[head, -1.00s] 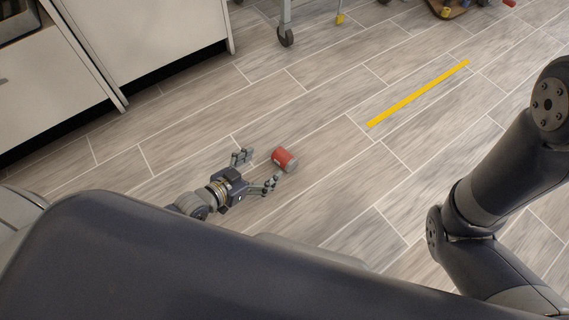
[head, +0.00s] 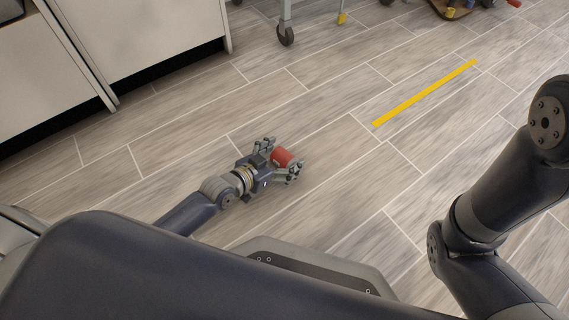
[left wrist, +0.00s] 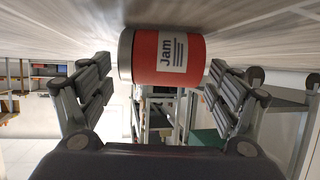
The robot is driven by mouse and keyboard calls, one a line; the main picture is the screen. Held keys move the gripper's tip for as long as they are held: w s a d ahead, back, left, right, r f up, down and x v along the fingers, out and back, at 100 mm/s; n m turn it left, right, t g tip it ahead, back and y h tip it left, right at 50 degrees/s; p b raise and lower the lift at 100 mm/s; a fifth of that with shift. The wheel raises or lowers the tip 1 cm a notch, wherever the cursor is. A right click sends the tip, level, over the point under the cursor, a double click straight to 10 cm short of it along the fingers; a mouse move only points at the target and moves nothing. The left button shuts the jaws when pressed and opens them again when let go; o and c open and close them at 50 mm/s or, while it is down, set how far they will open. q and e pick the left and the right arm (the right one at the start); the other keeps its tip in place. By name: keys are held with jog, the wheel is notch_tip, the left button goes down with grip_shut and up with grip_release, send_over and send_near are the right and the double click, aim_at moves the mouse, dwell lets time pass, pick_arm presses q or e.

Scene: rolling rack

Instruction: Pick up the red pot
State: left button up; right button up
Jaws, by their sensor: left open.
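The red pot (head: 282,157) lies on its side on the wood-look floor in the head view. In the left wrist view the red pot (left wrist: 168,57) shows a white label reading "Jam" and a pale metal end on its left. My left gripper (head: 282,158) is open around the pot, with one finger on either side. In the left wrist view the fingers of my left gripper (left wrist: 160,88) stand apart, and the pot is between and just ahead of them. I cannot tell whether either finger touches it. My right gripper is out of view.
White cabinets (head: 140,40) stand at the upper left. A rack leg with a caster (head: 286,34) is at the top. A yellow strip (head: 425,92) lies on the floor to the right. The floor around the pot is clear.

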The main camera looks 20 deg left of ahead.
pick_arm(q)
jog(key=shift+w+d+f, duration=0.1)
jog(key=shift+w+d, duration=0.05)
jog(key=shift+w, duration=0.05)
jog(key=c, duration=1.3)
